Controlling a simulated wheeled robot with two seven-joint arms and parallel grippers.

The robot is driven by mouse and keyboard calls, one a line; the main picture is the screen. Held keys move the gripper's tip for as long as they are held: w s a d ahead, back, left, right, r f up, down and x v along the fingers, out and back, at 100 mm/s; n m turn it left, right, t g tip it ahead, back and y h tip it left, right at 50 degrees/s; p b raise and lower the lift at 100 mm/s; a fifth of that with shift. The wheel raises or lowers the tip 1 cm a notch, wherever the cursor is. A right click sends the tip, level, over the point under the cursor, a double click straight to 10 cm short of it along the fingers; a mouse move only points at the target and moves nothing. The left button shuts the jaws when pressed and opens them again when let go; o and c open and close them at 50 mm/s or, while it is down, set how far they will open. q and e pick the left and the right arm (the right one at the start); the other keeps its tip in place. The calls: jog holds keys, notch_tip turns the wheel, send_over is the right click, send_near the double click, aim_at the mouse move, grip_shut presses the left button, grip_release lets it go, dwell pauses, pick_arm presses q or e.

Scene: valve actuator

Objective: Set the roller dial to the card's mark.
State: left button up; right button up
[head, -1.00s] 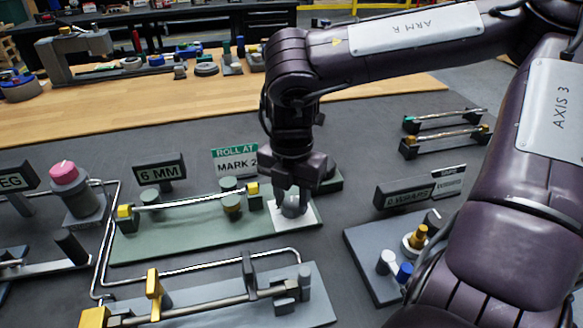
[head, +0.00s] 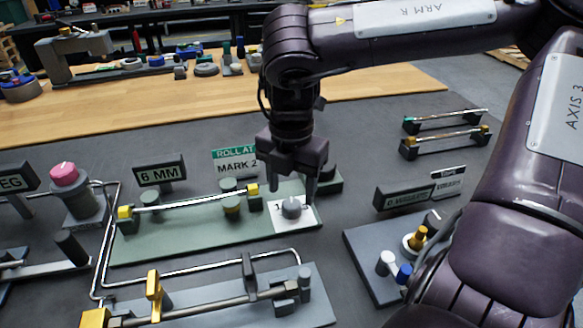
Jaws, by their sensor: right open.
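The roller dial is a small grey knob (head: 291,207) on a white square plate (head: 302,225) at the right end of a green base (head: 180,244). A dark mark shows on the plate left of the knob; the knob's exact setting is too small to read. The card (head: 236,162) behind it reads "ROLL AT MARK 2". My right gripper (head: 293,192) points down just above the knob, its two fingers apart and empty. My left gripper is not in view.
A rod with yellow ends (head: 190,199) and rollers stand left of the dial, by a "6 MM" sign (head: 160,174). A dark block (head: 328,180) stands close behind the dial. A grey valve fixture (head: 230,300) lies in front. A pink-topped knob (head: 64,176) stands left.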

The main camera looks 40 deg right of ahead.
aim_at(291, 203)
jog(key=shift+r, duration=2.35)
